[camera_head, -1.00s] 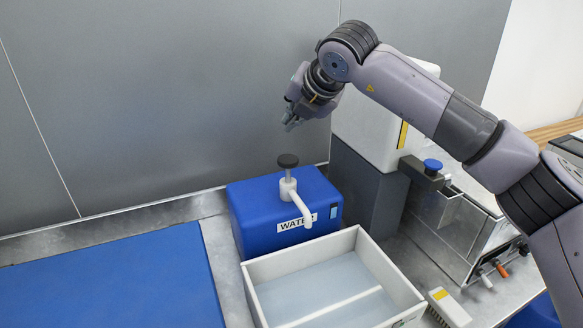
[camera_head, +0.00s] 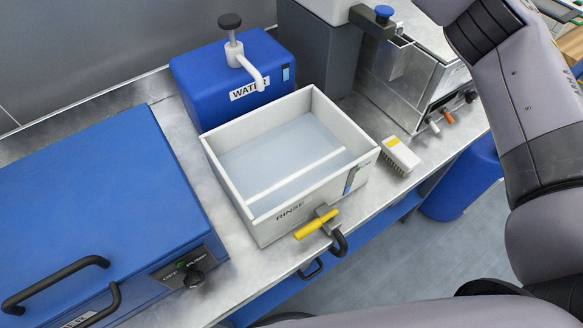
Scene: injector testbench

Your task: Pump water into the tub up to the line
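The white tub (camera_head: 228,181), marked RINSE, stands on the metal bench with pale grey-blue inside. A white strip (camera_head: 297,173) crosses its interior, and a blue upright strip (camera_head: 350,180) shows on its front wall. I cannot tell the exact water level. The blue WATER container (camera_head: 203,91) stands behind the tub. Its pump has a dark knob (camera_head: 230,21), raised on a white stem, and a white spout (camera_head: 253,73) pointing toward the tub's back edge. My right arm shows at the right, but its gripper is out of view. My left gripper is not in view.
A yellow-handled tap (camera_head: 316,223) sticks out at the tub's front. A blue box (camera_head: 100,190) with black handles and a knob is on the left. A brush (camera_head: 400,156) lies right of the tub. A metal bath (camera_head: 412,75) stands at the back right.

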